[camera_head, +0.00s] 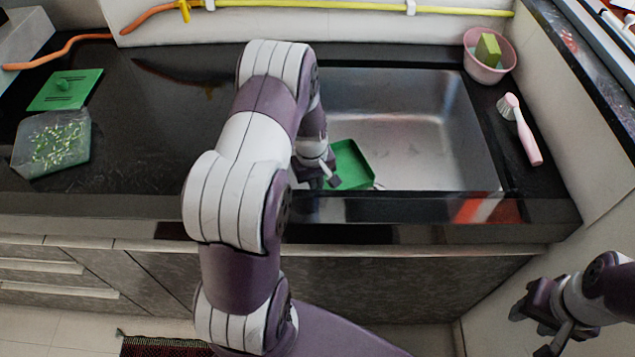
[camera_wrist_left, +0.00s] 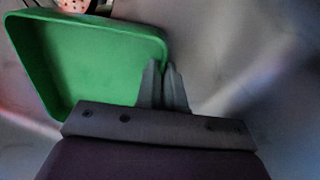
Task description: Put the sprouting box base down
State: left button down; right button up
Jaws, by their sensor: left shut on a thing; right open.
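The sprouting box base is a green shallow tray (camera_head: 352,166) in the left part of the steel sink, partly hidden by my left arm in the head view. My left gripper (camera_head: 330,178) is shut on its rim. In the left wrist view the tray (camera_wrist_left: 90,60) fills the upper left, and the fingers of my left gripper (camera_wrist_left: 165,75) are closed together at its right edge. I cannot tell whether the tray touches the sink floor. My right gripper (camera_head: 545,318) is open and empty, low at the right, away from the counter.
The sink (camera_head: 430,140) is otherwise mostly clear. On the counter's left lie a green lid (camera_head: 66,90) and a clear tray of sprouts (camera_head: 52,143). A pink bowl with a sponge (camera_head: 488,55) and a pink brush (camera_head: 522,130) lie right of the sink.

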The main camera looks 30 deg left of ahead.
pick_arm(q)
jog(key=shift+d+r, duration=0.1)
jog(key=shift+d, duration=0.15)
jog(key=shift+f, duration=0.35)
jog(key=c, duration=1.3)
grip_release()
jog(key=shift+w+a, duration=0.1)
jog(key=shift+a, duration=0.1)
jog(key=shift+o, duration=0.2)
jog(key=shift+a+f, duration=0.1)
jog(key=shift+a, duration=0.15)
jog(key=shift+s, duration=0.25)
jog(key=shift+r, duration=0.4)
notch_tip(320, 180, up, 12)
jog(key=p, duration=0.2)
jog(key=shift+s+p, duration=0.25)
jog(key=shift+p, duration=0.1)
jog(key=shift+a, duration=0.1)
